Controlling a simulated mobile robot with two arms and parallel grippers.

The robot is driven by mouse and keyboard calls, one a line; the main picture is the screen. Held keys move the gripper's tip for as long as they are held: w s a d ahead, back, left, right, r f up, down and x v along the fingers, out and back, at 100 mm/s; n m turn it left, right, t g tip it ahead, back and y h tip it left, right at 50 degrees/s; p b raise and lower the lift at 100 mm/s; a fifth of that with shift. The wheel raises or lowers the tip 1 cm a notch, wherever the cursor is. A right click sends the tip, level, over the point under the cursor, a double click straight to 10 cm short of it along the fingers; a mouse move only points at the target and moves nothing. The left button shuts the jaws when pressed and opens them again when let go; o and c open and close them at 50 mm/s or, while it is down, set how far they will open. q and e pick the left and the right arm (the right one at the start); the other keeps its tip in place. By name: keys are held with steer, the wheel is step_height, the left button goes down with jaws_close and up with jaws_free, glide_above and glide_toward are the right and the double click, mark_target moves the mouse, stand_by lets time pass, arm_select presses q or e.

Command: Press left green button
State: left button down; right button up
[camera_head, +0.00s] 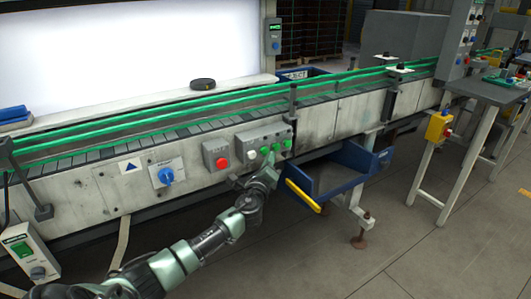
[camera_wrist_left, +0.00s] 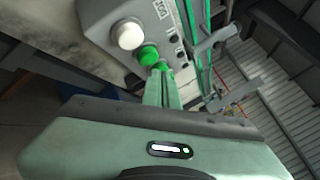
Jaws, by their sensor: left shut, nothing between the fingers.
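The grey button box (camera_head: 262,140) on the conveyor's side carries a white button (camera_head: 251,154) and several green buttons in a row to its right. The left green button (camera_head: 264,150) is right beside the white one. In the left wrist view the white button (camera_wrist_left: 127,34) and the left green button (camera_wrist_left: 148,55) show clearly. My left gripper (camera_head: 268,167) is shut and empty, just in front of and below the green buttons. In the left wrist view its fingertips (camera_wrist_left: 162,72) lie slightly right of and below the left green button. I cannot tell whether they touch anything. My right gripper is out of view.
A grey box with a red button (camera_head: 222,163) sits left of the button box. A blue rotary switch (camera_head: 166,176) is farther left. A blue bin (camera_head: 345,172) with a yellow handle lies below right. The conveyor (camera_head: 200,125) with green rails runs above. The floor at front right is clear.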

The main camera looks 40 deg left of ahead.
arm_select(q)
steer(key=shift+w+a, duration=0.1)
steer(key=shift+a, duration=0.05)
stand_by(0.7)
steer(key=shift+w+a, duration=0.1)
steer(key=shift+a, duration=0.15)
